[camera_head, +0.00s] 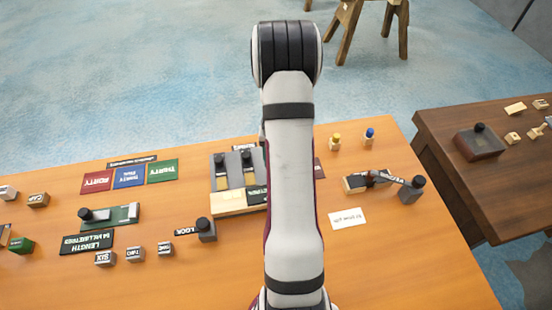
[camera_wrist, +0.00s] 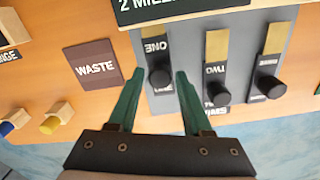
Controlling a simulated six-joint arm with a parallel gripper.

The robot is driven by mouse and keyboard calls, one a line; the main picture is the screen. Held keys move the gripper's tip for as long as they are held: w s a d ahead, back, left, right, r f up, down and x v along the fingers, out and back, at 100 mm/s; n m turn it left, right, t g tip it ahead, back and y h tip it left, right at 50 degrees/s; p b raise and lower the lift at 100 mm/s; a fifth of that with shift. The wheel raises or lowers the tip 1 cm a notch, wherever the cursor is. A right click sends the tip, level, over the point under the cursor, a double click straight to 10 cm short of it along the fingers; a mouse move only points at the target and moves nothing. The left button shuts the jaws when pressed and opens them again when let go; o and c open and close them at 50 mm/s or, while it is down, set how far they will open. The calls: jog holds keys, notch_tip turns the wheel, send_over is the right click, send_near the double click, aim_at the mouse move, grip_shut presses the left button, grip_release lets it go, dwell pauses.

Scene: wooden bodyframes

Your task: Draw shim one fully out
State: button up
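Shim one is a dark slide marked ONE (camera_wrist: 154,47) with a black round knob (camera_wrist: 160,78), seated in a slot of the grey block (camera_wrist: 188,60). My gripper (camera_wrist: 159,76) is open in the wrist view, with its two teal fingers on either side of that knob. A gap shows on both sides, and I cannot tell the height between fingertips and knob. Shim TWO (camera_wrist: 216,75) and a third shim (camera_wrist: 268,72) lie in the slots to the right, with brass strips above their labels. In the head view my arm hides shim one and my gripper; part of the grey block (camera_head: 232,184) shows.
The dark WASTE pad (camera_wrist: 93,64) lies left of the block in the wrist view. Knobbed pegs (camera_wrist: 56,118) stand beyond it.

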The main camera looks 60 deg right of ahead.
grip_shut()
dwell(1.1)
